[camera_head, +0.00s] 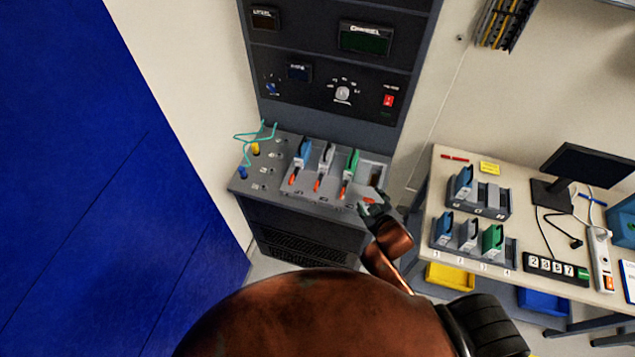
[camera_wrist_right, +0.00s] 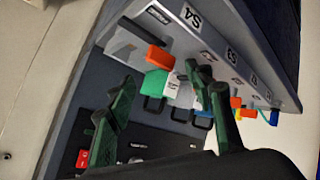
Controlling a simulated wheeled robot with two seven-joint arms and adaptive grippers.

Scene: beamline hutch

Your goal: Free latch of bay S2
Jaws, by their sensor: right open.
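Bay S2 appears to be the second from the left on the sloped rack shelf (camera_head: 300,190), with a grey-white module (camera_head: 326,155) and an orange latch (camera_head: 317,185) at its front. My right gripper (camera_head: 372,204) is near the shelf's right end, right of the S2 latch and apart from it. In the wrist view my right gripper (camera_wrist_right: 159,71) has its dark green fingers spread, with no object clearly held. An orange latch block (camera_wrist_right: 160,57) shows between them in the picture. The S2 label (camera_wrist_right: 253,78) lies farther along. My left gripper is not in view.
A blue module (camera_head: 304,152) and a green module (camera_head: 351,161) flank S2; the rightmost bay (camera_head: 373,172) looks empty. Teal cable (camera_head: 262,133) lies at the shelf's left. A bench (camera_head: 450,160) with module holders and a monitor (camera_head: 590,165) stands right. A blue panel fills the left.

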